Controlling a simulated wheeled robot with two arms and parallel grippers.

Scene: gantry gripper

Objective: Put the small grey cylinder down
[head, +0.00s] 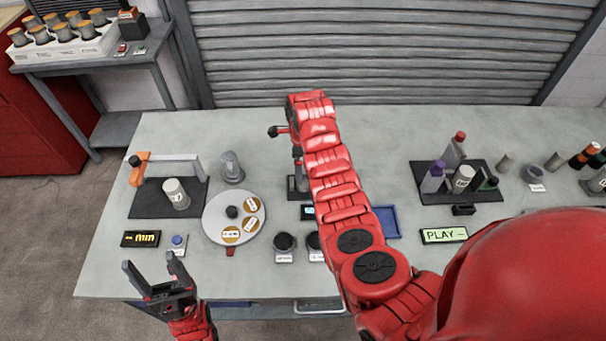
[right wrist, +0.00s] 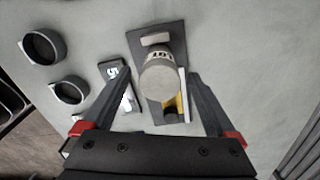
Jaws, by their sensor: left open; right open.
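A small grey cylinder (right wrist: 160,80) with a printed band reading "LOT" shows in the right wrist view. It appears to stand on a dark plate (right wrist: 172,38), beside a white and yellow part. My right gripper (right wrist: 160,75) is open, with one finger on each side of the cylinder and visible gaps between. In the head view my right arm hides the cylinder and most of that gripper; only part of the dark plate (head: 292,189) shows. My left gripper (head: 155,279) is open and empty near the table's front left edge.
A round tray (head: 213,232) with gold discs stands left of my right arm. A dark mat (head: 146,203) holds a labelled cylinder (head: 176,193). Two dark round cups (head: 284,243) stand near the front. Bottles stand on a mat (head: 428,180) at right. The table's back left is mostly clear.

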